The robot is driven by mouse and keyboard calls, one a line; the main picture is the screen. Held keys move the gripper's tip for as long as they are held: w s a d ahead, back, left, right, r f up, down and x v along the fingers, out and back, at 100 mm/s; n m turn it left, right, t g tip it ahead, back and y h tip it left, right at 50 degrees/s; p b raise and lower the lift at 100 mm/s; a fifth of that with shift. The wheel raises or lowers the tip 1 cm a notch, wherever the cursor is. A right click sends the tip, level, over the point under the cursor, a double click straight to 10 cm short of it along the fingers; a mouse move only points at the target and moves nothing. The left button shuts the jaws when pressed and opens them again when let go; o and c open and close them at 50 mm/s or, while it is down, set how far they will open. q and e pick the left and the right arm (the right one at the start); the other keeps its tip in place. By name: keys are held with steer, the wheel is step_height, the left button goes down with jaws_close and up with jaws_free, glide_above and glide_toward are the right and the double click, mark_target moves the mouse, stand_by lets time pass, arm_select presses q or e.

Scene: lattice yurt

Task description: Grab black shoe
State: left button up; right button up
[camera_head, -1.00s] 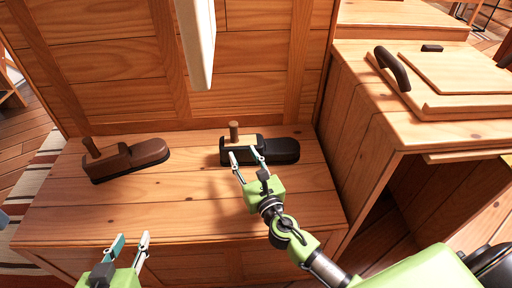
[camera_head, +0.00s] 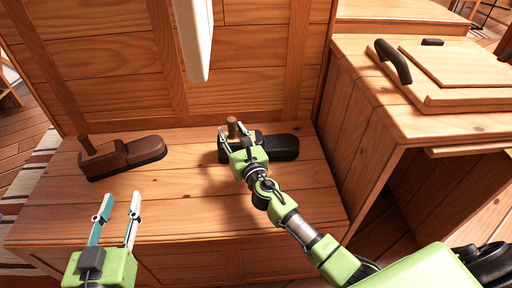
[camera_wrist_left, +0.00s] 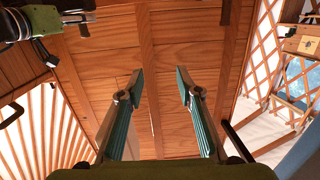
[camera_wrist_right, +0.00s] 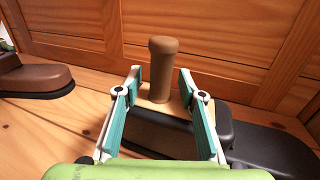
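A black shoe (camera_head: 282,147) sits on the wooden bench with a brown upright peg (camera_head: 232,128) rising from its left, open end. It also shows in the right wrist view (camera_wrist_right: 265,150), with the brown peg (camera_wrist_right: 161,75) standing between the fingers. My right gripper (camera_head: 235,135) is open at the peg end of the black shoe, with a finger on each side of the peg. Contact with the peg cannot be made out. My left gripper (camera_head: 118,205) is open and empty at the bench's front left; its wrist view shows nothing between the fingers (camera_wrist_left: 158,85).
A brown shoe (camera_head: 125,156) with its own peg lies on the left of the bench (camera_head: 200,205). A wooden back panel (camera_head: 110,70) stands behind. To the right is a wooden cabinet (camera_head: 400,130) with a black-handled lid. The bench front is clear.

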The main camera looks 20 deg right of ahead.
jaws_close()
steer(key=shift+r, duration=0.1)
stand_by(0.3)
